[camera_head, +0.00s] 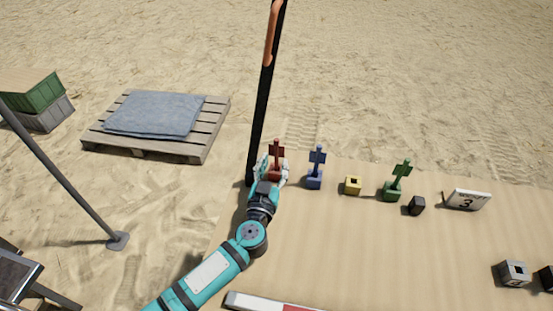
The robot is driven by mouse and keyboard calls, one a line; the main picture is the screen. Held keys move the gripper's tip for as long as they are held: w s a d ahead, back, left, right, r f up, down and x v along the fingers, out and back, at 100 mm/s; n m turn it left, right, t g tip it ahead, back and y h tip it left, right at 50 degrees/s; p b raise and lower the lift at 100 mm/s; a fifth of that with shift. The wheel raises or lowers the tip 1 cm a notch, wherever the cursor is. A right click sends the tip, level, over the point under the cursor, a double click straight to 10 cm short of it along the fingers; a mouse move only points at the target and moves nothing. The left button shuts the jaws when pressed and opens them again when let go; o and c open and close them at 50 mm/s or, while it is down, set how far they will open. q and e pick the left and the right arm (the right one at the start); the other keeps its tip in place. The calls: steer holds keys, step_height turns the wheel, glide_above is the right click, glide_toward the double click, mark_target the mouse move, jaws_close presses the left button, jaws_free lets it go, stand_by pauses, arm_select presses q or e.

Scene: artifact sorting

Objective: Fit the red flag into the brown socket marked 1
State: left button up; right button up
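The red flag (277,150) stands upright near the far left corner of the tan table, its lower part largely hidden by my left gripper. My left gripper (274,168) reaches in from the near side, with pale finger parts showing on either side of the flag's base. Whether the fingers are closed on it cannot be made out. I cannot make out a brown socket marked 1 in this view. My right gripper is not in view.
A blue flag (316,169), a yellow block (352,185), a green flag (396,184), a small black block (416,205) and a sign marked 3 (467,199) stand along the table (360,250). A grey block (514,273) lies at right. A tall dark pole (262,110) rises beside the gripper.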

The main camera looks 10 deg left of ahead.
mark_target(276, 158)
arm_select(q)
steer(key=w, duration=0.3)
steer(key=shift+w, duration=0.35)
steer(key=shift+s, duration=0.1)
jaws_close()
